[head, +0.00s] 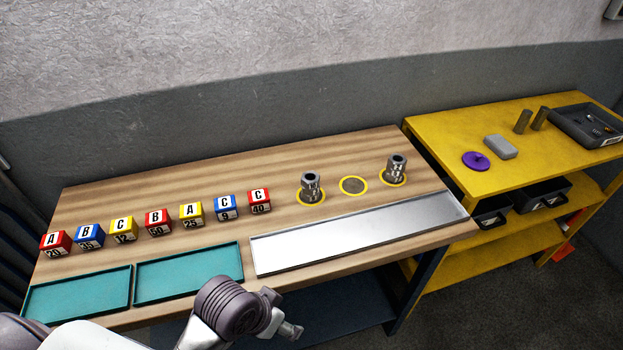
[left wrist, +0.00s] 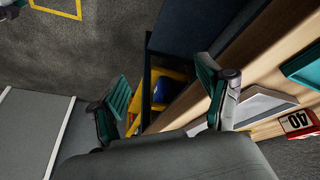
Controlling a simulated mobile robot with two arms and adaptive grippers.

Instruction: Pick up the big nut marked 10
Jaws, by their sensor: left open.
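Two metal pieces stand upright on yellow-ringed spots of the wooden bench in the head view: a left one (head: 311,188) and a right one (head: 396,168). They may be or carry nuts, but I can read no mark 10 on either. My left gripper (head: 290,329) is low in front of the bench, apart from both. In the left wrist view the left gripper (left wrist: 164,90) has its two green-padded fingers wide apart with nothing between them.
Several coloured lettered blocks (head: 157,223) form a row on the bench (head: 110,200). Two teal trays (head: 190,272) and a long silver tray (head: 355,233) line its front. An empty ringed spot (head: 353,186) lies between the metal pieces. A yellow shelf unit (head: 440,140) stands at right.

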